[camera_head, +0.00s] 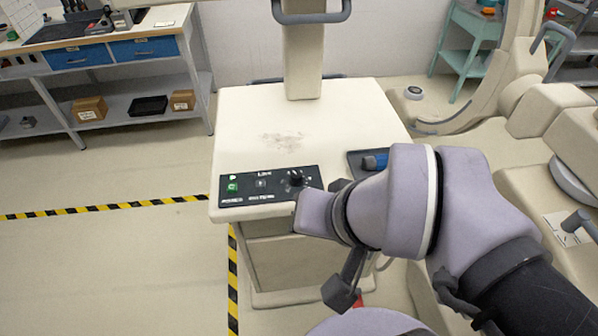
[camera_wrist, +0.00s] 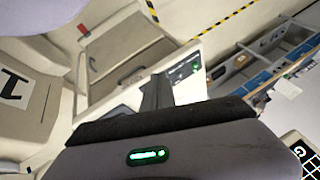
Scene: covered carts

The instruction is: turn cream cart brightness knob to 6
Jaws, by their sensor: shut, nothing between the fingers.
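The cream cart (camera_head: 235,115) stands in the middle of the head view. A black control panel (camera_head: 270,188) lies on its front left top, with a green-marked button (camera_head: 232,186) and a dark brightness knob (camera_head: 297,179) ringed by pale marks. The knob's setting is too small to read. In the wrist view the panel (camera_wrist: 183,72) shows small beyond my gripper (camera_wrist: 157,80), whose dark fingers are shut and empty. In the head view my lavender wrist covers the cart's front right corner and borders the panel's right end; the fingertips cannot be made out clearly there.
A dark tray with a blue-handled item (camera_head: 375,161) lies right of the panel, partly behind my wrist. The cart's column (camera_head: 303,60) rises at the back. Another cream machine (camera_head: 555,110) stands at right. A workbench (camera_head: 110,50) is at back left. Floor left of the cart is clear.

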